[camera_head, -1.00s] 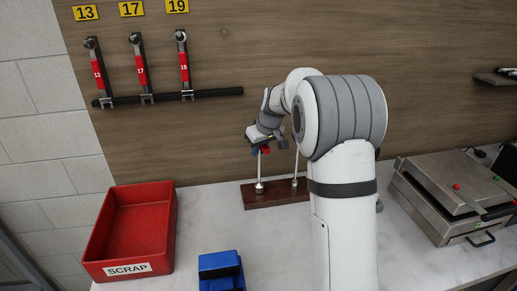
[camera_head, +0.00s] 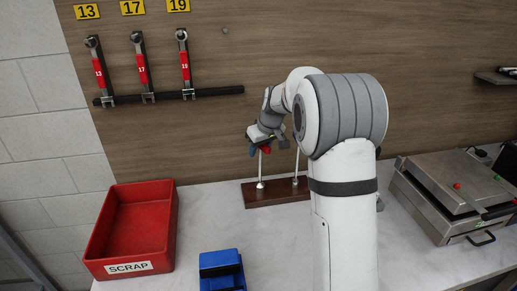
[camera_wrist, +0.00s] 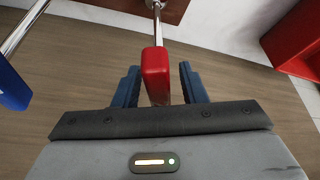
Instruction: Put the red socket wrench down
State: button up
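The red socket wrench stands upright on the wooden stand (camera_head: 277,193), its metal shaft down and its red handle (camera_wrist: 156,70) up. In the wrist view the handle lies between the two blue fingers of my gripper (camera_wrist: 158,84). The fingers are apart, with a clear gap on the right of the handle and a narrow one on the left. In the head view my gripper (camera_head: 260,148) is at the top of the left post, where a bit of red shows. The exact seating of the wrench's lower end is too small to tell.
A second metal shaft with a blue handle (camera_wrist: 12,88) stands beside it. A red SCRAP bin (camera_head: 135,220) and a blue holder (camera_head: 221,270) are on the bench. A metal press (camera_head: 455,195) stands right. Several red-handled wrenches hang on the wall rail (camera_head: 215,91).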

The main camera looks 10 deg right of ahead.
jog(key=b+v, duration=0.1)
jog(key=v, duration=1.1)
jog(key=shift+s, duration=0.1)
jog(key=s+a+f+m+h, duration=0.1)
jog(key=s+f, duration=0.3)
jog(key=s, duration=1.3)
jog(key=s+a+f+m+g, duration=0.1)
jog(key=s+f+m, duration=0.2)
jog(key=s, duration=1.4)
notch_tip(320, 180, down, 3)
jog(key=shift+r+m+h, duration=0.2)
jog(key=shift+m+h, duration=0.1)
jog(key=shift+h, duration=0.1)
jog(key=shift+a, duration=0.1)
